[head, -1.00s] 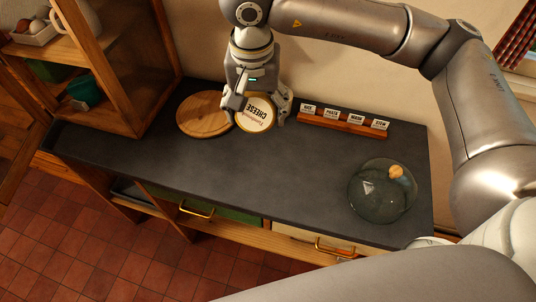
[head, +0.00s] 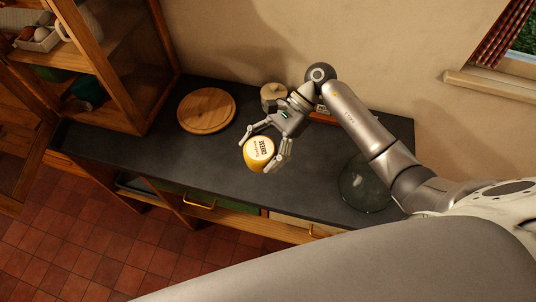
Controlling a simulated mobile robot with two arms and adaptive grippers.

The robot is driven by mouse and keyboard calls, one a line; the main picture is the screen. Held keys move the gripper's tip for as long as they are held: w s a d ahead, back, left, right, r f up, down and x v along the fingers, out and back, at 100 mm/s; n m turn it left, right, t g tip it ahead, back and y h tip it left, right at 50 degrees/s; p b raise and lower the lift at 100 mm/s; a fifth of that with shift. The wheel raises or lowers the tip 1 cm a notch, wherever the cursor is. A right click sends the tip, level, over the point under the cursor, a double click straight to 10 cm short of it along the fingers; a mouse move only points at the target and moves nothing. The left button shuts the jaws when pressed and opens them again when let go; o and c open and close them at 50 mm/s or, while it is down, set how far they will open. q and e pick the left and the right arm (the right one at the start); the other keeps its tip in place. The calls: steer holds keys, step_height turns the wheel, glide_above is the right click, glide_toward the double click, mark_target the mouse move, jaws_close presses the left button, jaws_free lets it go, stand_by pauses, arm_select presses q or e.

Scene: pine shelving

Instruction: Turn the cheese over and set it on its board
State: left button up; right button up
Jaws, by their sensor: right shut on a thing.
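The cheese (head: 252,160) is a yellow wheel with a white label reading CHEESE. My right gripper (head: 261,153) is shut on it, with fingers on opposite sides. The cheese is tilted, with the label and part of the yellow side showing. It appears held above the dark counter, near its front edge. The round wooden board (head: 206,110) lies bare on the counter, to the left of and behind the cheese. My left gripper is not in view.
A pale lidded pot (head: 273,92) stands behind my right gripper. The card holder (head: 322,109) and the glass bowl or dome (head: 360,190) are partly hidden by my right arm. A wooden shelf unit (head: 120,80) stands left of the board. The counter's left front (head: 130,150) is clear.

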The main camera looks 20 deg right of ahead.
steer(key=shift+s+d+f+m+t+y, duration=0.15)
steer(key=shift+s+d+f+m+y, duration=0.1)
steer(key=shift+s+f, duration=0.2)
steer(key=shift+s+d+f+m+t+y, duration=0.15)
steer(key=shift+s+d+f+y, duration=0.1)
steer(key=shift+s+f, duration=0.15)
steer(key=shift+f, duration=1.3)
steer(key=b, duration=0.4)
glide_above(259, 194)
steer(key=w+d, duration=0.1)
steer(key=d, duration=0.2)
step_height(259, 194, down, 6)
steer(key=shift+w, duration=0.1)
step_height(259, 194, down, 4)
steer(key=b, duration=0.4)
steer(key=shift+d+r, duration=0.1)
steer(key=shift+d, duration=0.05)
steer(key=shift+f+b, duration=0.6)
steer(key=shift+b, duration=0.2)
steer(key=shift+f+b, duration=0.3)
steer(key=shift+b, duration=0.15)
steer(key=shift+s+f+b, duration=0.3)
steer(key=shift+f+b, duration=0.2)
steer(key=shift+f, duration=0.05)
steer(key=o, duration=1)
steer(key=shift+c, duration=0.2)
steer(key=shift+w, duration=0.1)
